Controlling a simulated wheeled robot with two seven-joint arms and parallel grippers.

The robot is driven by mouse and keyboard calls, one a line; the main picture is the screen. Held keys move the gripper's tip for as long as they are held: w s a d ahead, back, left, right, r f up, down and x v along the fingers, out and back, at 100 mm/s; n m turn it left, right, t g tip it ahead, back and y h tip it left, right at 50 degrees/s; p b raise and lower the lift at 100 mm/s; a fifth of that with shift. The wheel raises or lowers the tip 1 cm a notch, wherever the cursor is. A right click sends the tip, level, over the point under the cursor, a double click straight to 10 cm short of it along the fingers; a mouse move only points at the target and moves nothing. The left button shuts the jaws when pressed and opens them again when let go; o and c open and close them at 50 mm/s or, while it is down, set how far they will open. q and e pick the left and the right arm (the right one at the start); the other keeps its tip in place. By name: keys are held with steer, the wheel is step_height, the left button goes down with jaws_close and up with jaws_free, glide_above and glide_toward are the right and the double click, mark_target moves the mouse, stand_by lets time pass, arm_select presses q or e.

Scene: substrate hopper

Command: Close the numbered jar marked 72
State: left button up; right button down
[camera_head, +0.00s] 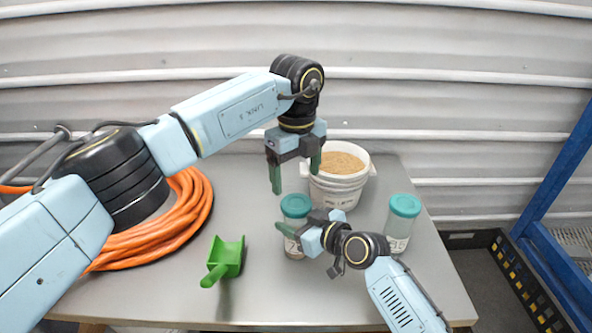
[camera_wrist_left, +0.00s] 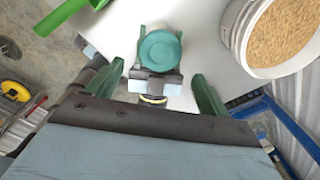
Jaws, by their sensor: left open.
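A clear jar with a teal lid (camera_head: 296,206) stands upright on the table, with brown matter low inside. A second teal-lidded jar (camera_head: 402,222) stands to the right, with pale contents and a small label. My left gripper (camera_head: 295,172) is open and empty, pointing down above the first jar. In the left wrist view the teal lid (camera_wrist_left: 160,50) lies ahead, between the open fingers (camera_wrist_left: 162,85). My right gripper (camera_head: 305,229) is at the first jar's body, below the lid. One finger crosses the jar's front; its grip is partly hidden.
A white bucket of tan grain (camera_head: 340,186) stands close behind the first jar. A green scoop (camera_head: 225,259) lies to the left, with a coiled orange hose (camera_head: 180,228) beyond it. The grey tabletop (camera_head: 255,305) is clear in front. A blue frame (camera_head: 560,165) stands at right.

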mark_target(295, 203)
arm_select(q)
steer(key=shift+r+n, duration=0.15)
steer(key=shift+n, duration=0.35)
steer(key=shift+f, duration=4)
steer(key=c, duration=1)
steer(key=m, duration=0.4)
steer(key=shift+a+m, duration=0.1)
steer(key=shift+m, duration=0.2)
steer(key=m, duration=0.5)
